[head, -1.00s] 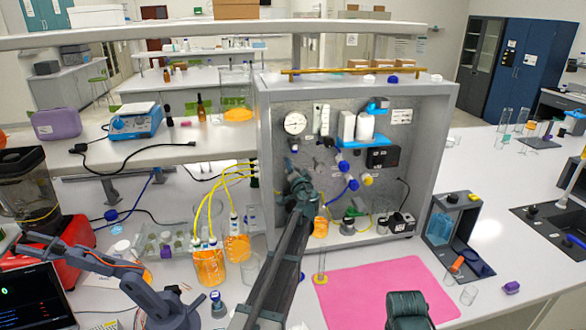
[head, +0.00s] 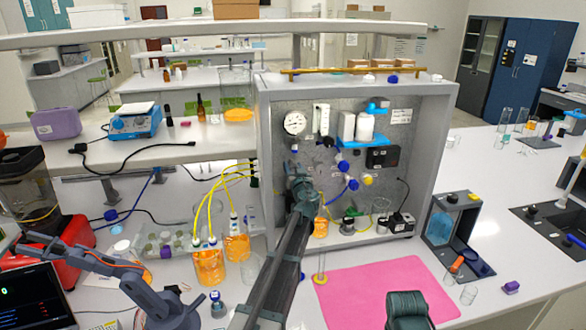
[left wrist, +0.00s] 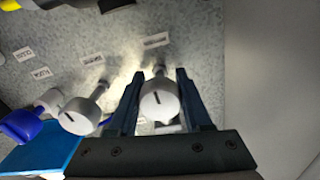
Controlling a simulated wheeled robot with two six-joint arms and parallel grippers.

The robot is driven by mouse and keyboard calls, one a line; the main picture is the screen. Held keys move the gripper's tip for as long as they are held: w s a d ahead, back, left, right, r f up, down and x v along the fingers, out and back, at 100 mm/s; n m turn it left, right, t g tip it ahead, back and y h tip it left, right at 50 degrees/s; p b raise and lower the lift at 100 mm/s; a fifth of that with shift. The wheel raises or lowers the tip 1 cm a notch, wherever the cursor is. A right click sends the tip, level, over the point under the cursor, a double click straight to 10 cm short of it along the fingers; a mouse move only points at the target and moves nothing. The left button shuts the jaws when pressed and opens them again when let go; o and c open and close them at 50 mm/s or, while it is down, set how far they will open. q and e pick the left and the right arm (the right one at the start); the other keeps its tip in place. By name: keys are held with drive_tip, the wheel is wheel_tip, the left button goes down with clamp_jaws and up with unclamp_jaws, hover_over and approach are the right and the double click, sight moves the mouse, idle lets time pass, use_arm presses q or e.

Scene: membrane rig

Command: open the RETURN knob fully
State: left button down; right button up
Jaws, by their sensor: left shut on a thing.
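In the left wrist view a round grey knob (left wrist: 160,102) with a dark line on its face sits between the two fingers of my left gripper (left wrist: 158,98). The gripper is shut on it. A label above the knob is too small to read surely, so I cannot confirm that it says RETURN. In the head view my left gripper (head: 299,176) is at the lower left of the rig's panel, and it hides the knob.
A second grey knob (left wrist: 79,116) and a blue-handled valve (left wrist: 27,122) are left of the held knob. The cabinet's side wall (left wrist: 270,80) is close on the right. Orange-filled beakers (head: 209,268) with yellow tubes stand left of the arm; a pink mat (head: 375,285) lies right.

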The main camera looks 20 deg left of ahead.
use_arm(q)
drive_tip(key=shift+s+f, duration=0.1)
idle(0.3)
drive_tip(key=shift+c, duration=1.7)
unclamp_jaws()
drive_tip(key=v, duration=1.3)
drive_tip(key=shift+s+d, duration=0.25)
